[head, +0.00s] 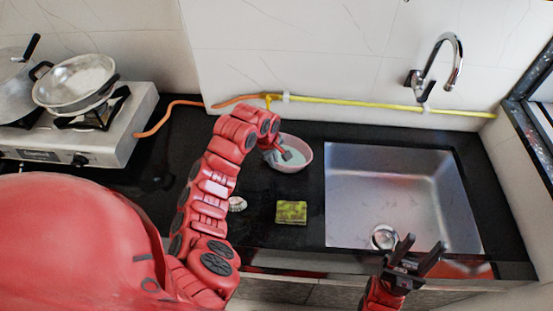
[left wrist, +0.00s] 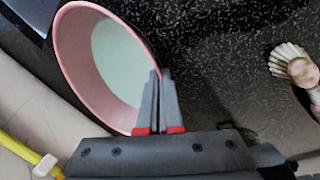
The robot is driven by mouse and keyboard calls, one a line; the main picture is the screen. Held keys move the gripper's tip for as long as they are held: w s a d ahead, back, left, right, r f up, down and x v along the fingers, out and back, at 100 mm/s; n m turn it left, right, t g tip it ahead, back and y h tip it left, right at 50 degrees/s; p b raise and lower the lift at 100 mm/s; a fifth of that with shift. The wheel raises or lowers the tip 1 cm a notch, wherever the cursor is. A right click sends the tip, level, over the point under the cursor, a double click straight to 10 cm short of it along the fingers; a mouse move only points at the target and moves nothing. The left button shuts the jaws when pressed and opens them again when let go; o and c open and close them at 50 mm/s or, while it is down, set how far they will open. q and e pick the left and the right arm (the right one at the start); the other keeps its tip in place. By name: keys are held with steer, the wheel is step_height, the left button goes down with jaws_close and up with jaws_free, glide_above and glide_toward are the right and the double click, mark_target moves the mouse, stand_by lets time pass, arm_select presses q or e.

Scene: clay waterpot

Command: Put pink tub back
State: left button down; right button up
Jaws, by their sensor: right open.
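The pink tub (head: 293,168), a round bowl with a pale inside, is on or just above the black counter, left of the sink; whether it touches the counter is unclear. My left gripper (head: 286,155) reaches to it from the left. In the left wrist view, the left gripper's fingers (left wrist: 161,75) are nearly together at the rim of the tub (left wrist: 120,60) and appear shut on it. My right gripper (head: 416,252) is open and empty over the front edge of the sink.
The steel sink (head: 370,190) is empty, with a faucet (head: 440,70) behind. A green-yellow sponge (head: 291,212) and a shell-like object (head: 237,204) lie on the counter (head: 300,240). A stove with pans (head: 75,82) stands left. A yellow pipe (head: 350,102) runs along the wall.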

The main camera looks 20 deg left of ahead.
arm_select(q)
steer(key=shift+f, duration=0.2)
steer(key=c, duration=1.1)
jaws_free()
